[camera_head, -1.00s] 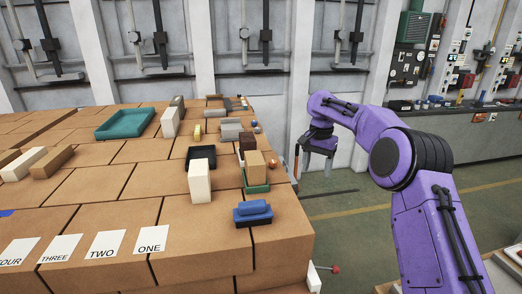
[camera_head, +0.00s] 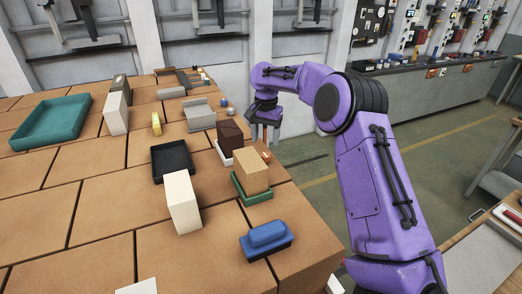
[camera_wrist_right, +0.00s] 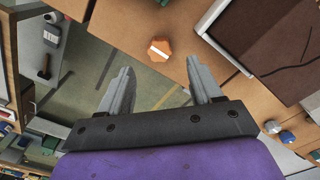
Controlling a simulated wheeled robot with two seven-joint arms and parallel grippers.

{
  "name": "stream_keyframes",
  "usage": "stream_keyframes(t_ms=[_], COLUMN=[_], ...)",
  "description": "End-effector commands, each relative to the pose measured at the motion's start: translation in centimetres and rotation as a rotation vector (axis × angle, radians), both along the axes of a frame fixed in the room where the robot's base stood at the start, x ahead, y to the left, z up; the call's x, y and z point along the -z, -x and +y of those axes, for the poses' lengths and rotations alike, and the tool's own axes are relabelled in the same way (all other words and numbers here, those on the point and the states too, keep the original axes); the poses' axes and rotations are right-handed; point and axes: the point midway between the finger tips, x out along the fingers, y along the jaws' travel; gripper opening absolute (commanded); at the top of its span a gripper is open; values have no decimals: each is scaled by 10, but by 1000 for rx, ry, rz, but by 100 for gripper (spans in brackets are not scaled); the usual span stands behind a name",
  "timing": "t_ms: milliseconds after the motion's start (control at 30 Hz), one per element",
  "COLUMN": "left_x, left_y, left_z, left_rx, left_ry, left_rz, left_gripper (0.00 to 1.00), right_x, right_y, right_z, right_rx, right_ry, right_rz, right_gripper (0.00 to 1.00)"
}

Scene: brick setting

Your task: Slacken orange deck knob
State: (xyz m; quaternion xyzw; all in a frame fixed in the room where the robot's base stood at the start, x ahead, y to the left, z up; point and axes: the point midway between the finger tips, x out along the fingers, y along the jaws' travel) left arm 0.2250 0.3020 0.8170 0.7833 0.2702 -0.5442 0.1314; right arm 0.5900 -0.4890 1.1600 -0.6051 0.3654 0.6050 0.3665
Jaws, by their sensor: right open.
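The orange deck knob (camera_wrist_right: 160,47) shows in the right wrist view as a small lobed knob with a white mark on its face, on the tan brick surface. In the head view the knob (camera_head: 266,157) is a small orange spot near the right edge of the brick deck, beside the dark brown block. My right gripper (camera_head: 266,131) is just beyond it in the head view. In the right wrist view my right gripper's (camera_wrist_right: 160,75) two grey fingers are apart and empty, with the knob ahead of the gap between them. My left gripper is not in view.
A tan block (camera_head: 251,170) in a green tray (camera_head: 256,196), a dark brown block (camera_head: 230,138) and a blue piece (camera_head: 267,239) stand near the deck's right edge. A cream block (camera_head: 183,202) and black tray (camera_head: 171,160) are further left. Open floor lies right.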

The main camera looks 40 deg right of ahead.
Motion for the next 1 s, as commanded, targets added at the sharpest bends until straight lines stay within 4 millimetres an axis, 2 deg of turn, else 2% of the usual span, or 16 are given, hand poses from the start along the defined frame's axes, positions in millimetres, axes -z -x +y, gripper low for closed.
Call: stream_keyframes(t_ms=[133,300,433,633,800,1000], left_x=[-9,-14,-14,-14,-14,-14], left_y=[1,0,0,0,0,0], left_z=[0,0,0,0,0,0], left_rx=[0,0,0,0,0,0], left_ry=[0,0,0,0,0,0], left_rz=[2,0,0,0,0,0], left_gripper=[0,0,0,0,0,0], right_x=[36,63,70,70,70,70], right_y=[-6,-8,-8,-7,-7,-7], right_z=[0,0,-2,-2,-2,-2], right_rx=[1,3,4,5,5,4], right_ry=[0,1,2,2,2,2], right_rz=[10,12,10,9,10,10], right_gripper=[64,64,64,64,9,9])
